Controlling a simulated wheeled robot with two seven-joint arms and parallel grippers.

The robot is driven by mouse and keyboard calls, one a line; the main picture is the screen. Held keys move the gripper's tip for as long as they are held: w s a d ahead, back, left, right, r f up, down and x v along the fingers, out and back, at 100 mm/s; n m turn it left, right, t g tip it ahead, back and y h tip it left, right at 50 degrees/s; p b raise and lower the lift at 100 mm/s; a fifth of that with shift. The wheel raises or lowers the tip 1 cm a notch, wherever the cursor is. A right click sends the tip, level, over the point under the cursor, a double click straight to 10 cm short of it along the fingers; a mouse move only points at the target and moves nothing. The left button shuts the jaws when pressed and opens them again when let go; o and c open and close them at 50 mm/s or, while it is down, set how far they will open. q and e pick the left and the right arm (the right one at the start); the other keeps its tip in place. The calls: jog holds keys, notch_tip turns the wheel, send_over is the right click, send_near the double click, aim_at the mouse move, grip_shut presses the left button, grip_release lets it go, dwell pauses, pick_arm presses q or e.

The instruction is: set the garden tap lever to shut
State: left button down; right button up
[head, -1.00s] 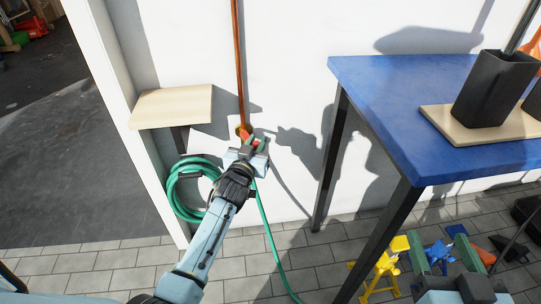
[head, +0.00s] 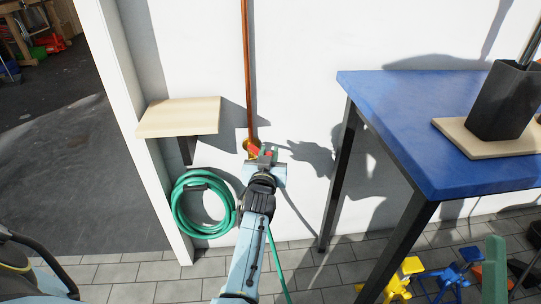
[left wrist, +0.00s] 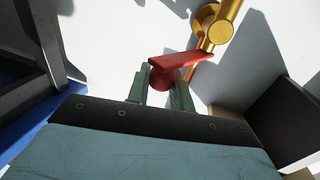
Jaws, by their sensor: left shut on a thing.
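The garden tap is a brass fitting (head: 248,149) at the foot of a copper pipe on the white wall. It also shows in the left wrist view (left wrist: 208,25). Its red lever (left wrist: 185,60) reaches left from the brass body in that view. My left gripper (left wrist: 160,76) is shut on the red lever, with a green finger on each side of it. In the head view my left gripper (head: 266,158) is just right of the tap and hides part of the lever. A green finger, apparently of my right gripper (head: 495,266), shows at the lower right; the rest is unclear.
A wooden shelf (head: 180,115) is left of the tap, above a coiled green hose (head: 180,205). A blue table (head: 400,110) stands to the right, with a dark pot (head: 503,100) on it. Yellow and blue items lie below. Wall between tap and table is clear.

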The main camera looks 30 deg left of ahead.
pick_arm(q)
jog(key=shift+r, duration=0.1)
jog(key=c, duration=1.3)
grip_release()
jog(key=shift+r, duration=0.2)
notch_tip(320, 180, up, 5)
jog(key=p, duration=0.3)
jog(key=shift+f, duration=0.1)
notch_tip(320, 180, up, 5)
jog(key=shift+f+p, duration=0.2)
jog(key=shift+p, duration=1)
jog(key=shift+r, duration=0.1)
pick_arm(e)
jog(key=s+d+f+g+h, duration=0.1)
jog(key=d+f+g+h, duration=0.1)
jog(key=f+g, duration=0.5)
jog(key=s+d+f+g+h, duration=0.2)
jog(key=f+g, duration=0.4)
jog(key=f, duration=0.5)
jog(key=shift+d+f+m+g+h, duration=0.2)
jog(key=shift+m+g+h, duration=0.1)
jog(key=shift+g+h, duration=0.1)
